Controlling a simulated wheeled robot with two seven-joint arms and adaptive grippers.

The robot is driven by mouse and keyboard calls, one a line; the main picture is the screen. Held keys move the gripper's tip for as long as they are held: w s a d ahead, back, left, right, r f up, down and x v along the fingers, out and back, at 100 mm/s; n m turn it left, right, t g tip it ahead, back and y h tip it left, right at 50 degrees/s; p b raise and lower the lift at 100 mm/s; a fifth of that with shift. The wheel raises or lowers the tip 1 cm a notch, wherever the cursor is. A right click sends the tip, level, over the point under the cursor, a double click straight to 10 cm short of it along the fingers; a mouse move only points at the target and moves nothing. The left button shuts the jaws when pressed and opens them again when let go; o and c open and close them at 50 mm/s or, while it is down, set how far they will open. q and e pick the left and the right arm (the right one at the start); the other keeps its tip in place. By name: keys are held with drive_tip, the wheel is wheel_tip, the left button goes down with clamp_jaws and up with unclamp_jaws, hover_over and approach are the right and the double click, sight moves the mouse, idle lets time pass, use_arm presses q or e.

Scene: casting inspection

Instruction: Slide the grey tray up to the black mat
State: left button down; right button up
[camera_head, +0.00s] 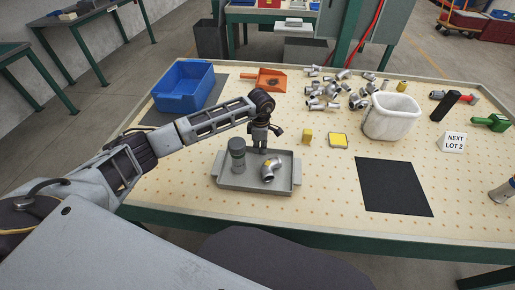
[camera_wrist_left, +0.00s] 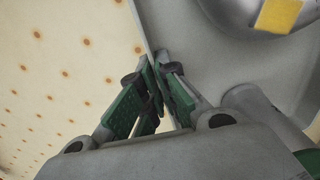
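The grey tray (camera_head: 288,174) lies on the pegboard-like table top, left of the black mat (camera_head: 393,187), with a clear gap between them. The tray holds a grey-green cylinder (camera_head: 238,156) and a silver elbow fitting (camera_head: 269,171) with a yellow patch. My left gripper (camera_head: 262,148) is at the tray's far rim. In the left wrist view my left gripper's fingers (camera_wrist_left: 156,68) close together at the tray's wall (camera_wrist_left: 143,25), one on each side. The fitting is partly visible there too (camera_wrist_left: 245,12). My right gripper is not in view.
A small yellow block (camera_head: 307,135) and a yellow-topped piece (camera_head: 338,141) lie behind the gap. A white bin (camera_head: 392,117), several metal fittings and an orange scoop (camera_head: 264,80) stand farther back. A blue bin (camera_head: 184,88) is back left. The strip between tray and mat is bare.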

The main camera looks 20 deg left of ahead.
use_arm(q)
drive_tip(key=shift+w+d+b, duration=0.2)
drive_tip(key=shift+d+b, duration=0.05)
drive_tip(key=shift+d, duration=0.55)
drive_tip(key=shift+w+d+b, duration=0.2)
drive_tip(key=shift+d+b, duration=0.05)
drive_tip(key=shift+d, duration=0.5)
drive_tip(key=shift+w+d+b, duration=0.15)
drive_tip(key=shift+d+b, duration=0.05)
drive_tip(key=shift+d, duration=0.4)
drive_tip(key=shift+w+d+b, duration=0.15)
drive_tip(key=shift+d+b, duration=0.05)
drive_tip(key=shift+d, duration=0.35)
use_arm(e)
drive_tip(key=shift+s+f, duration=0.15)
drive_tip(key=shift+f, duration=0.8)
use_arm(q)
drive_tip(key=shift+d, duration=0.15)
